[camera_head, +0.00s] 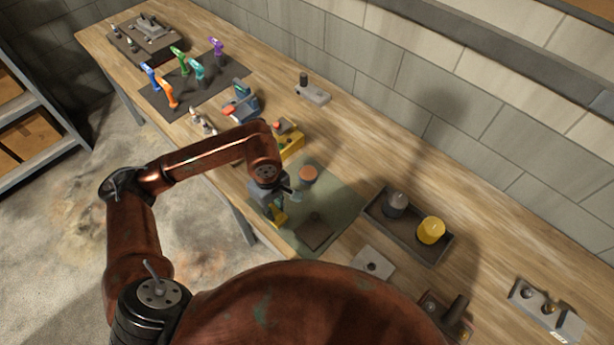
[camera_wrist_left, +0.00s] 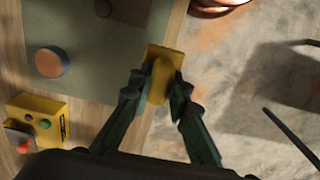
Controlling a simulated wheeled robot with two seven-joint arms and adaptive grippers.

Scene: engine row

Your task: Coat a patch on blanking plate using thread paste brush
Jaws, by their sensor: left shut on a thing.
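My left gripper (camera_head: 272,203) is shut on a yellow piece (camera_head: 279,217), which seems to be the thread paste brush. In the left wrist view the yellow piece (camera_wrist_left: 163,62) sits between the fingertips (camera_wrist_left: 161,85), above the bench's front edge. Its bristles cannot be made out. A dark square plate (camera_head: 314,233), likely the blanking plate, lies on the green mat (camera_head: 340,190), right of the gripper and apart from it. A corner of it shows in the left wrist view (camera_wrist_left: 128,8). My right gripper is not in view.
A round orange-topped pot (camera_head: 308,174) stands on the mat; a yellow box (camera_head: 291,143) is behind it. A dark tray (camera_head: 408,240) holds a grey and a yellow cylinder. A pale plate (camera_head: 373,263) lies nearby. Several coloured tools stand on a dark mat (camera_head: 207,86) farther left.

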